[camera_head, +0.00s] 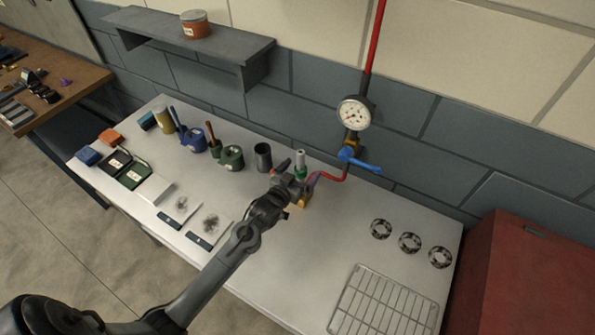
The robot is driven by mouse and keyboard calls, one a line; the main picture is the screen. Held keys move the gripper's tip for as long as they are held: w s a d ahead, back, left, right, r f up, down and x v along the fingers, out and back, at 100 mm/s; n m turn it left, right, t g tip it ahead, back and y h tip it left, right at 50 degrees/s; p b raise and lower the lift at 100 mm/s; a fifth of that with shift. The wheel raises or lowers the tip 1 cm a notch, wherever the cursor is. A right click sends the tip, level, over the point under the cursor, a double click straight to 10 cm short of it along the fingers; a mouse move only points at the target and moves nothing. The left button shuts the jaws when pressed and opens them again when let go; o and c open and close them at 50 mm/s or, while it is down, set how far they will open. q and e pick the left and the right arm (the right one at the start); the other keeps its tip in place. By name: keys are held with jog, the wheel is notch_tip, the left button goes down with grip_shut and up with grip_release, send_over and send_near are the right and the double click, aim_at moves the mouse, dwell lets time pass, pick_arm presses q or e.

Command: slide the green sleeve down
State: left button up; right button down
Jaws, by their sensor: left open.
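The green sleeve (301,172) is a small band around an upright pale post (300,158), low on the part of it that shows. Below it is a yellow-orange base piece (304,201), partly hidden by my gripper. My left gripper (297,177) is at the post, open, with one finger on each side of the post close to the sleeve. I cannot tell whether the fingers touch the sleeve. The lower end of the post is hidden behind the gripper. My right gripper does not show.
A dark cup (263,157) stands close by on the left. A wire rack (384,305) and several round metal parts (410,242) lie on the right.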

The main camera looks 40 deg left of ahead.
pick_arm(q)
jog(key=shift+s, duration=0.1)
jog(key=shift+s+d+p, duration=0.1)
jog(key=shift+s+p, duration=0.45)
jog(key=shift+f+p+v, duration=0.15)
jog(key=shift+p+v, duration=0.55)
jog(key=shift+v, duration=0.45)
jog(key=shift+f+p+v, duration=0.1)
jog(key=shift+p+v, duration=0.6)
jog(key=shift+v, duration=0.45)
jog(key=v, duration=0.1)
jog(key=p+v, duration=0.1)
jog(key=v, duration=0.1)
jog(key=shift+s+f, duration=0.1)
jog(key=shift+f, duration=0.25)
